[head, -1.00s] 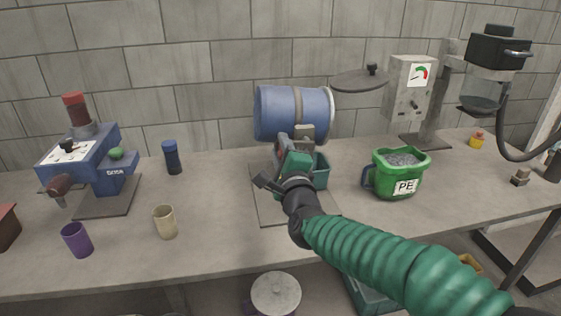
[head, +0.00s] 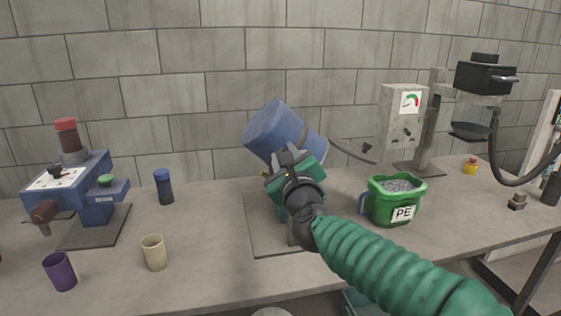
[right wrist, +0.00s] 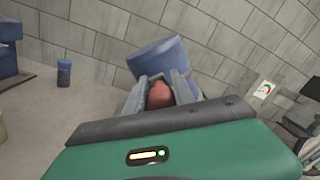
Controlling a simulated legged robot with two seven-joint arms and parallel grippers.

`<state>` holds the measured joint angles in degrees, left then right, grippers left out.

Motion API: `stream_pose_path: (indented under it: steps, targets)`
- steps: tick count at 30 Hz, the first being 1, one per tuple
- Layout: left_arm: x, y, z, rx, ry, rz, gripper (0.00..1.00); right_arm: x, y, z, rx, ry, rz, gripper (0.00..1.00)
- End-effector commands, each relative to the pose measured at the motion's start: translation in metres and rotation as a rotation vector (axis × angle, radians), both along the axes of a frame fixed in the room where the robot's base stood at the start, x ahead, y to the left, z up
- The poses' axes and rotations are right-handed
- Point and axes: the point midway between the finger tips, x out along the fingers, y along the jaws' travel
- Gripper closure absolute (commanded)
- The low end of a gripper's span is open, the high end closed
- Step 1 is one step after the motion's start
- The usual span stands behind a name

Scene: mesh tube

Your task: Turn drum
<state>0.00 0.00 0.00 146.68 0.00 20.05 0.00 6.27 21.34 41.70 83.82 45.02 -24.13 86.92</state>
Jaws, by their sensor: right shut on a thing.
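The blue drum (head: 272,132) sits on its stand at the middle of the bench, tilted with its closed end up to the left and its other end down to the right. A grey lid (head: 353,150) shows edge-on at its lower right. My right gripper (head: 289,155) is in front of the drum and hides its lower part and most of the stand. In the right wrist view the gripper (right wrist: 160,92) is shut on a red handle (right wrist: 159,95), with the drum (right wrist: 163,62) just behind it. My left gripper is not in view.
A green PE bucket (head: 393,207) of grey pellets stands right of the drum, near my arm. A grey gauge box (head: 402,115) is behind it. A blue machine (head: 85,190), a blue bottle (head: 163,187), a beige cup (head: 154,253) and a purple cup (head: 60,271) stand left.

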Motion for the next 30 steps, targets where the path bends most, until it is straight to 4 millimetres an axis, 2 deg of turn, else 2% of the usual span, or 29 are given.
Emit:
stream_pose_path:
  steps: [1, 13, 14, 18, 30]
  targets:
    - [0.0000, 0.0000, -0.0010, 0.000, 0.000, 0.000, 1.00, 0.0028, -0.0057, -0.0037, 0.006, 0.007, -0.012, 1.00]
    - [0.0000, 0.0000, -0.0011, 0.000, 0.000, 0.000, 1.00, 0.0036, -0.0073, -0.0046, 0.010, 0.010, -0.013, 1.00]
    - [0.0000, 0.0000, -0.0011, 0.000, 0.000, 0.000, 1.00, 0.0036, -0.0074, -0.0048, 0.010, 0.010, -0.013, 0.68]
    - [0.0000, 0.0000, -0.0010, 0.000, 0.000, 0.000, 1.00, 0.0028, -0.0055, -0.0038, 0.009, 0.009, -0.010, 0.51]
    - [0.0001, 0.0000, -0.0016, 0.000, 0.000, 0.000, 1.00, 0.0025, -0.0005, -0.0024, 0.008, 0.006, -0.003, 0.51]
